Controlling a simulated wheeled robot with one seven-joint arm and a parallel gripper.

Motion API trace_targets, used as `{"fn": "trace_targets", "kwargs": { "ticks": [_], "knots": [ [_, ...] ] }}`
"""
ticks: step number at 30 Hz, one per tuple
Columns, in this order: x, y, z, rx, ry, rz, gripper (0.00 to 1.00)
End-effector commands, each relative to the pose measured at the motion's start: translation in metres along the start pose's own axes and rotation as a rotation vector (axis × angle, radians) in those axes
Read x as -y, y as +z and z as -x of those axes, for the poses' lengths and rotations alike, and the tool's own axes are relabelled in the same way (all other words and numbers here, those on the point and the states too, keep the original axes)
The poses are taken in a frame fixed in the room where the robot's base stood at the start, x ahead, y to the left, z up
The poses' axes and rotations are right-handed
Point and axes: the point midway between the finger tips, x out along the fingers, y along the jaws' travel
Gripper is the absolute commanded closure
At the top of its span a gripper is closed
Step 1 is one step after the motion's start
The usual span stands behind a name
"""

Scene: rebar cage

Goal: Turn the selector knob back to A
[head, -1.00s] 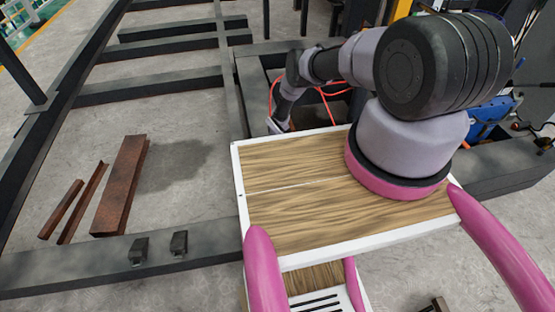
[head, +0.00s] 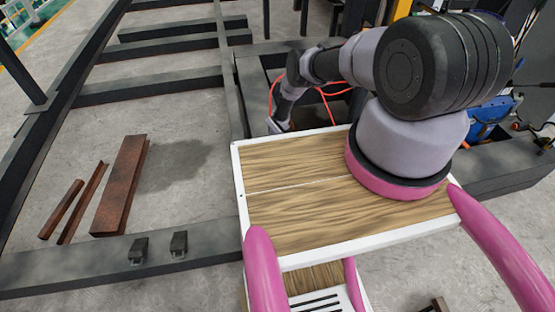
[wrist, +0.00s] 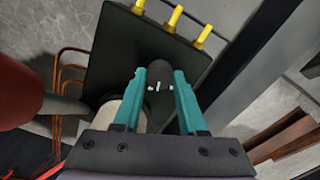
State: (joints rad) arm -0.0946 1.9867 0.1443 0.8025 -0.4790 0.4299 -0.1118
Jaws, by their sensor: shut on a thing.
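The selector knob (wrist: 160,72) is a small dark round knob with white marks on it, in the middle of the wrist view. It stands on a dark box or panel (wrist: 108,62). My gripper (wrist: 160,80) has two teal fingers, one on each side of the knob, and is shut on it. The letters around the knob cannot be read, so its setting cannot be told. In the head view my arm reaches down past the far edge of my deck, and the knob and fingertips are hidden there.
Several yellow posts (wrist: 173,17) line the panel's top edge. A red rounded object (wrist: 25,92) is close at left, and bent copper-coloured bars (wrist: 72,68) lie behind it. In the head view, rusty beams (head: 121,185) lie on the floor inside a dark steel frame (head: 150,88).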

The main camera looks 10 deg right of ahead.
Motion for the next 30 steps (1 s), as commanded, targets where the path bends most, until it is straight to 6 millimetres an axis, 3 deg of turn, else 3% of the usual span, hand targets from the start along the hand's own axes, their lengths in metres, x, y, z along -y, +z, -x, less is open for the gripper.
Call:
{"fn": "trace_targets", "kwargs": {
  "ticks": [15,16,18,30],
  "knots": [
    [0.0001,0.0004,-0.0001,0.001,0.000,0.017,1.00],
    [0.0001,0.0004,-0.0001,0.001,0.000,0.017,0.47],
    [0.0000,0.0004,-0.0001,0.001,0.000,0.017,0.29],
    [-0.0001,-0.0007,0.0048,0.000,0.000,0.017,0.29]
  ]
}}
